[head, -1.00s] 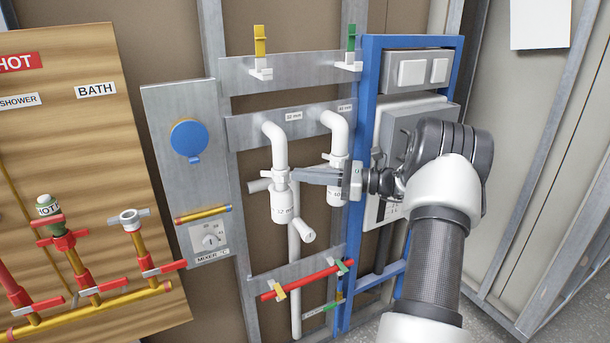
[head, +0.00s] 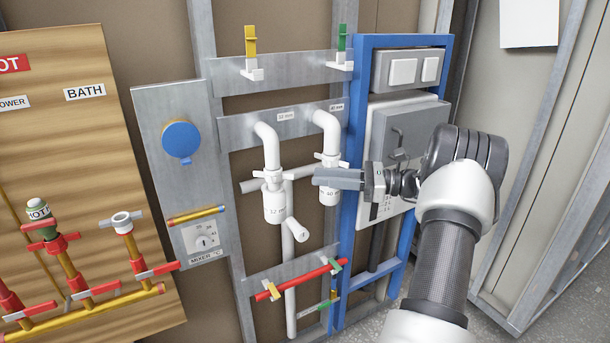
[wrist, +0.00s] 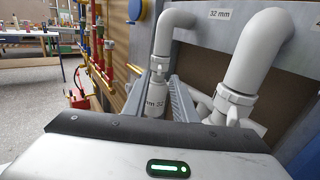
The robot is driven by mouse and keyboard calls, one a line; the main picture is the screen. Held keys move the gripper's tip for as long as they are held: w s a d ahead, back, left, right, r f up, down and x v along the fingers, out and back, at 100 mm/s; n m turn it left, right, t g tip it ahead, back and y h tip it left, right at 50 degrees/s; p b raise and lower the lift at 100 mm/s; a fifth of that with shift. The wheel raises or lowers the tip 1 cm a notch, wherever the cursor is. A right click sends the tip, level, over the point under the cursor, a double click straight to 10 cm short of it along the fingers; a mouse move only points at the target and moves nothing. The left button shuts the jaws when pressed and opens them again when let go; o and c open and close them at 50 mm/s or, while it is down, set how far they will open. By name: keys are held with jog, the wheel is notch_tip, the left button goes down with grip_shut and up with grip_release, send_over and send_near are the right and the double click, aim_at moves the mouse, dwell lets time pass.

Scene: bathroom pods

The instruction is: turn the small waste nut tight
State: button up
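The small waste nut is the white winged nut (head: 271,177) on the left, 32 mm pipe, just above its white trap body (head: 276,210). It also shows in the wrist view (wrist: 159,64), beyond my fingers. My gripper (head: 315,177) is to its right and apart from it, with its fingers pointing left, in front of the right pipe. In the wrist view my gripper (wrist: 158,84) shows a gap between its two grey fingers. The 32 trap is seen through that gap, and nothing is held.
The larger 40 mm nut (head: 331,160) is close to my fingers, at right in the wrist view (wrist: 234,103). The blue frame (head: 357,130) stands right of the pipes. A red pipe (head: 300,279) crosses below. The mixer panel (head: 178,105) is left.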

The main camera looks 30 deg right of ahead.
jog(key=v, duration=1)
